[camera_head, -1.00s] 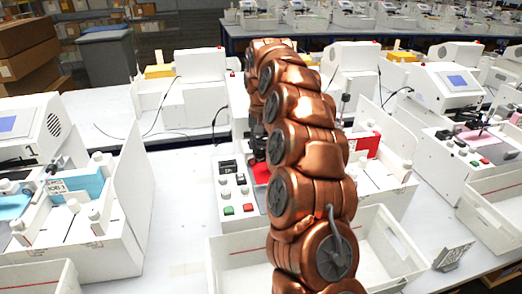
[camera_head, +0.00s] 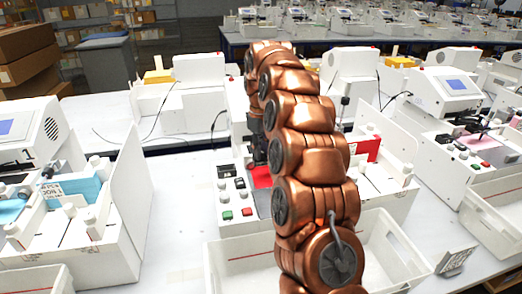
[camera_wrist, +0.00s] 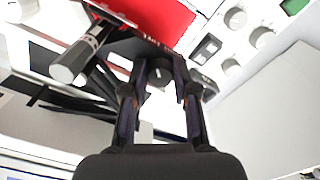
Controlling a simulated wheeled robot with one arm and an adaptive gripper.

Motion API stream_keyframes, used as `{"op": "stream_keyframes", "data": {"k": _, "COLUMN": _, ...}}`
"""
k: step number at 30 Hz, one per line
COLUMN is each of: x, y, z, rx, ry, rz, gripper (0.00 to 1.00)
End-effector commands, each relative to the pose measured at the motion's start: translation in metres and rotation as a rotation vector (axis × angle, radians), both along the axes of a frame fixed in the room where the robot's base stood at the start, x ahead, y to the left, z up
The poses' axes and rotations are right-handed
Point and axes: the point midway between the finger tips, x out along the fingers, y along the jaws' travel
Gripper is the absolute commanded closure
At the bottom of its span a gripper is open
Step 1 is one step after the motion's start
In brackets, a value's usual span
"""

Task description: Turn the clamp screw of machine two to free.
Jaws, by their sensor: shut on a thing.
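The machine in the middle, behind my arm, is white with a red sheet (camera_head: 262,178) on its bed and a panel of buttons and knobs (camera_head: 233,195). My gripper (camera_head: 260,158) is low over this machine, at the back of the red sheet; my arm hides much of it. In the wrist view, my gripper (camera_wrist: 160,72) has its two dark fingers on either side of a small dark knob with a light mark (camera_wrist: 160,77), which looks like the clamp screw. The fingers are shut on it. Its exact turn is hard to read. The red sheet (camera_wrist: 160,22) lies just beyond.
A white open bin (camera_head: 240,250) stands in front of the machine. Similar machines stand at left (camera_head: 100,225) and right (camera_head: 485,150). Bare table lies left of the middle machine.

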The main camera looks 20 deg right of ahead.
Motion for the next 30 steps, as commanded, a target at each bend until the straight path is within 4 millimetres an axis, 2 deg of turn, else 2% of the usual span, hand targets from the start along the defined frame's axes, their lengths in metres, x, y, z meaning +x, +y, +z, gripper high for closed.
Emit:
{"op": "stream_keyframes", "data": {"k": 9, "x": 0.0007, "y": -0.0002, "z": 0.0009, "rx": 0.000, "ry": -0.003, "rz": 0.091, "gripper": 1.00}}
{"op": "stream_keyframes", "data": {"k": 23, "x": 0.0007, "y": -0.0001, "z": 0.0011, "rx": 0.000, "ry": -0.003, "rz": 0.102, "gripper": 1.00}}
{"op": "stream_keyframes", "data": {"k": 24, "x": 0.0007, "y": -0.0001, "z": 0.0011, "rx": 0.000, "ry": -0.003, "rz": 0.102, "gripper": 0.69}}
{"op": "stream_keyframes", "data": {"k": 30, "x": 0.0004, "y": -0.0003, "z": 0.0007, "rx": 0.000, "ry": -0.002, "rz": 0.101, "gripper": 0.48}}
